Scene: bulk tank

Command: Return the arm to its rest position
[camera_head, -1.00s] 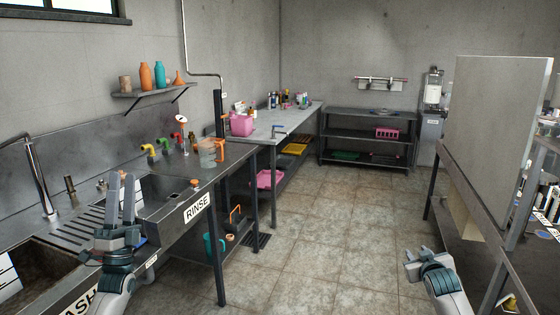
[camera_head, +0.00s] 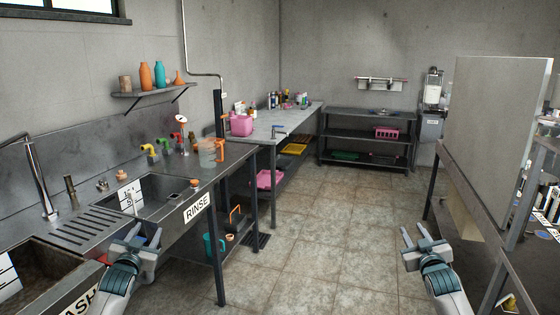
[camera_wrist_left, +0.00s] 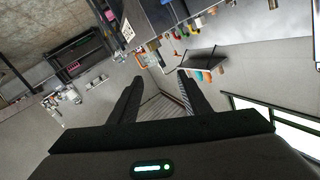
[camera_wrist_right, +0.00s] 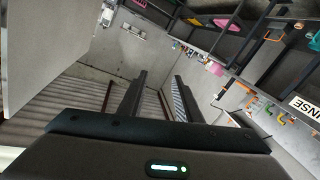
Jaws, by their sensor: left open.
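My left gripper (camera_head: 146,236) is in front of the sink counter's front edge, fingers spread and pointing forward and up. In the left wrist view the left fingers (camera_wrist_left: 157,92) are apart with nothing between them. My right gripper (camera_head: 416,237) is over the open floor at the right. In the right wrist view the right fingers (camera_wrist_right: 157,92) are also apart and empty.
A tall grey panel (camera_head: 492,140) and bench stand at the right. The tiled floor (camera_head: 320,230) between is clear.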

